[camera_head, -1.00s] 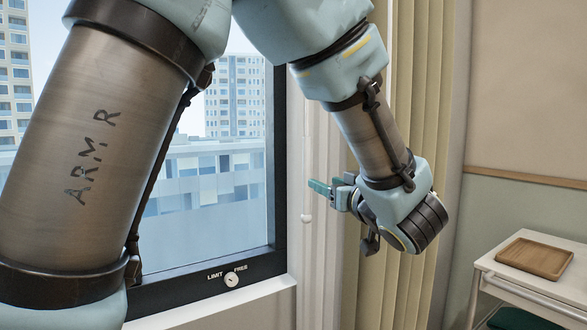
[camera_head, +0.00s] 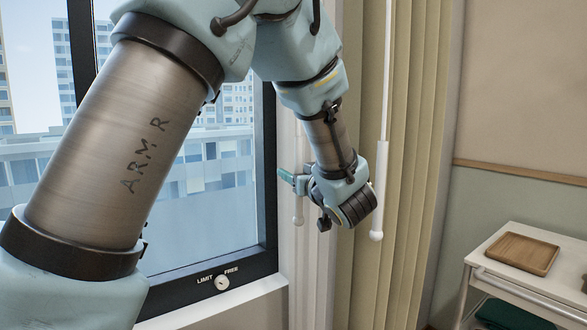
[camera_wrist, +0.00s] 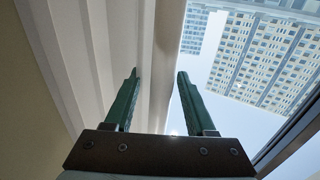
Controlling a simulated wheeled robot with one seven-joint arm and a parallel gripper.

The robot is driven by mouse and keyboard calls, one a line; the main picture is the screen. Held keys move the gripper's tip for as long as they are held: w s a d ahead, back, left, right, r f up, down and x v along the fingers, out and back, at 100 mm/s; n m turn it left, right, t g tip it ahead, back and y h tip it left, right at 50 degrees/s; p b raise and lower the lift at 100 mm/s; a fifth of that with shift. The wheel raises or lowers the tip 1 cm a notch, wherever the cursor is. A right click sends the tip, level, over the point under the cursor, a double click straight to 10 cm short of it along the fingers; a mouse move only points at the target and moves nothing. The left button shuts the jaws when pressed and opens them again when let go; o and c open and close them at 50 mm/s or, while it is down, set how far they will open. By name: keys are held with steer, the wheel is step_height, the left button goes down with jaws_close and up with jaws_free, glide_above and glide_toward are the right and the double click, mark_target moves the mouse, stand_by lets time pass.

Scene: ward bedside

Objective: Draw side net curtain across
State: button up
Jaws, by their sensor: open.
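The white net curtain (camera_head: 309,255) hangs gathered in narrow folds at the right side of the window. A slim white wand (camera_head: 298,207) hangs in front of it. In the wrist view my gripper (camera_wrist: 158,78) is open, with pale folds of the curtain (camera_wrist: 97,60) to the left of and behind the fingers. I cannot make out the wand between the fingers there.
A beige curtain (camera_head: 408,180) hangs right of the net, with a second, thicker white wand (camera_head: 380,190) in front. The window (camera_head: 215,175) has a dark frame with a limit/free knob (camera_head: 222,283). A white trolley (camera_head: 500,278) with a wooden tray (camera_head: 521,254) stands lower right.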

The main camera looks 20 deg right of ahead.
steer(key=shift+w, duration=0.25)
jaws_close()
stand_by(0.3)
stand_by(0.9)
